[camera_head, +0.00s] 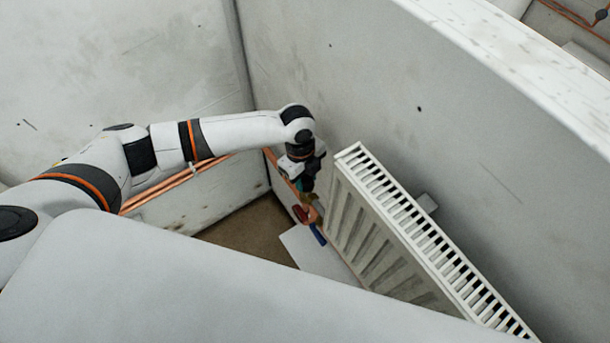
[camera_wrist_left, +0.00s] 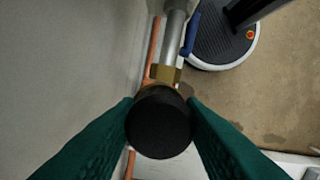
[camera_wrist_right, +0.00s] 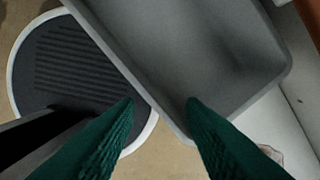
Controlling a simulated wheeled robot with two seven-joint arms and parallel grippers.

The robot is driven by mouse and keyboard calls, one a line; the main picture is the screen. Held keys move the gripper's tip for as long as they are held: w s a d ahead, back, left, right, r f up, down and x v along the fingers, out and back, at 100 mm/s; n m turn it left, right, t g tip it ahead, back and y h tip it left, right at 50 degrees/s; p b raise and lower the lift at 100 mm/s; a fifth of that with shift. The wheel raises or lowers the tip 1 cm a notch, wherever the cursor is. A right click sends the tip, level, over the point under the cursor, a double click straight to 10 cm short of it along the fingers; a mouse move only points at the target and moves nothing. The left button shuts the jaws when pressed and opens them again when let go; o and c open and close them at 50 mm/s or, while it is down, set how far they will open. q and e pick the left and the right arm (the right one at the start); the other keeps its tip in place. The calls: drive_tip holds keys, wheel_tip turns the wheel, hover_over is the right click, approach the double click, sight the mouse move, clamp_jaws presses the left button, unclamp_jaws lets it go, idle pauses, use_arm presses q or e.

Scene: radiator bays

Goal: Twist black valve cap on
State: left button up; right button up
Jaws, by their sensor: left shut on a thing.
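The black valve cap (camera_wrist_left: 158,122) is round and sits between the two green fingers of my left gripper (camera_wrist_left: 158,118) in the left wrist view. The gripper is shut on it. Just beyond the cap is the brass valve body (camera_wrist_left: 164,76), joined to a grey metal pipe. Whether the cap is seated on the valve is hidden behind the cap.
The white radiator (camera_head: 395,240) hangs along the right wall (camera_head: 450,130). Copper pipes (camera_head: 175,184) run along the left wall. A grey tray (camera_wrist_right: 190,50) lies below my right gripper.

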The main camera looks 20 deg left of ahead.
use_arm(q)
drive_tip(key=shift+s+f, duration=0.15)
drive_tip(key=shift+f, duration=0.05)
drive_tip(key=m+b, duration=0.1)
drive_tip(key=m, duration=0.4)
drive_tip(key=shift+f+g, duration=0.15)
drive_tip(key=shift+g, duration=0.15)
use_arm(e)
drive_tip(key=shift+f, duration=0.65)
use_arm(q)
drive_tip(key=m+y+b, duration=0.1)
drive_tip(key=m, duration=0.4)
use_arm(e)
drive_tip(key=shift+f, duration=0.45)
use_arm(q)
drive_tip(key=shift+m, duration=1)
